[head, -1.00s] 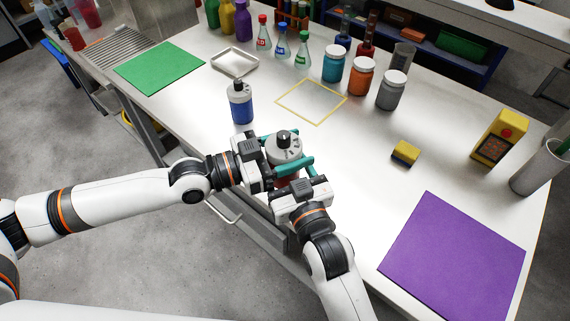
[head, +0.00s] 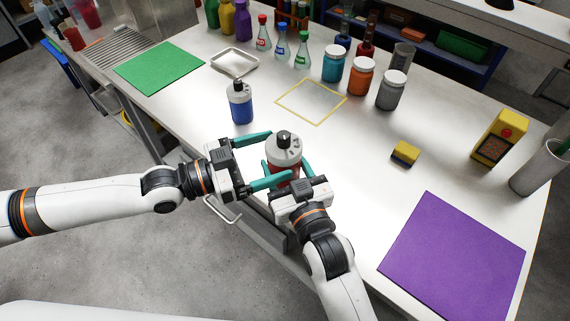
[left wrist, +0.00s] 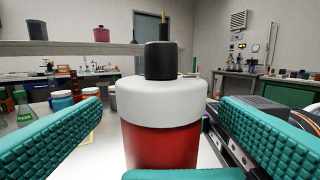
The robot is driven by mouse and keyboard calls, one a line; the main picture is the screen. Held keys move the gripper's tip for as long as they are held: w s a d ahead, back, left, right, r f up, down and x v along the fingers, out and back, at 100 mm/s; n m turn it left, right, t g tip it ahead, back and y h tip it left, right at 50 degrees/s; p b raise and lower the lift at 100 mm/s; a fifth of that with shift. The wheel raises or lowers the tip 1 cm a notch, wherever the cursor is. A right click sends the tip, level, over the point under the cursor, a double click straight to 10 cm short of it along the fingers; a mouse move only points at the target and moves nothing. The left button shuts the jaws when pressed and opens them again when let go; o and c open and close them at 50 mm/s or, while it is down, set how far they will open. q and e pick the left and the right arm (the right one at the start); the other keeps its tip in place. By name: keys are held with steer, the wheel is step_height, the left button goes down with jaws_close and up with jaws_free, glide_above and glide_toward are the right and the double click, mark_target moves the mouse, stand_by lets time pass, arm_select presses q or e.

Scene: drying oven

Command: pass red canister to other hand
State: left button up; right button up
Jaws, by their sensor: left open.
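The red canister (head: 284,150) has a whitish top and a black cap. It stands upright at the front edge of the table, held in my right gripper (head: 287,168), whose teal fingers lie on either side of its body. One of those fingers crosses low in front of the canister (left wrist: 160,146) in the left wrist view. My left gripper (head: 276,158) is open and empty, just left of the canister. Its two fingers (left wrist: 160,130) point towards the canister, with gaps on both sides. The canister's lower part is hidden.
A blue bottle (head: 240,103) stands close behind my left gripper. A yellow outlined square (head: 311,102), a metal tray (head: 235,62) and several jars lie farther back. A sponge (head: 405,154) and a purple mat (head: 455,258) are at the right. The table between canister and sponge is clear.

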arm_select(q)
steer(key=v, duration=0.7)
steer(key=w+a+f+n+y, duration=0.15)
steer(key=a+f+y, duration=0.35)
steer(key=f, duration=0.9)
steer(key=a+f+n+t+y, duration=0.15)
steer(key=a+f+y, duration=0.35)
steer(key=f, duration=0.9)
steer(key=a+f+n+g+y, duration=0.1)
steer(key=a+f+n+y, duration=0.15)
steer(key=a+f, duration=0.8)
steer(key=s+d+f+n+g+y, duration=0.1)
steer(key=s+d+f+y, duration=0.1)
steer(key=s+f, duration=0.55)
steer(key=s+d+f+n+g+y, duration=0.1)
steer(key=s+d+f+n+g, duration=0.1)
steer(key=s+f, duration=0.5)
steer(key=s+d+f+n+g, duration=0.1)
steer(key=s+d+f+g, duration=0.1)
steer(key=s, duration=0.7)
steer(key=s+d+f+n+g, duration=0.1)
steer(key=s+d+f+g, duration=0.1)
steer(key=s+f, duration=0.4)
steer(key=s+d, duration=0.1)
steer(key=s, duration=0.3)
steer(key=shift+s+d+y, duration=0.35)
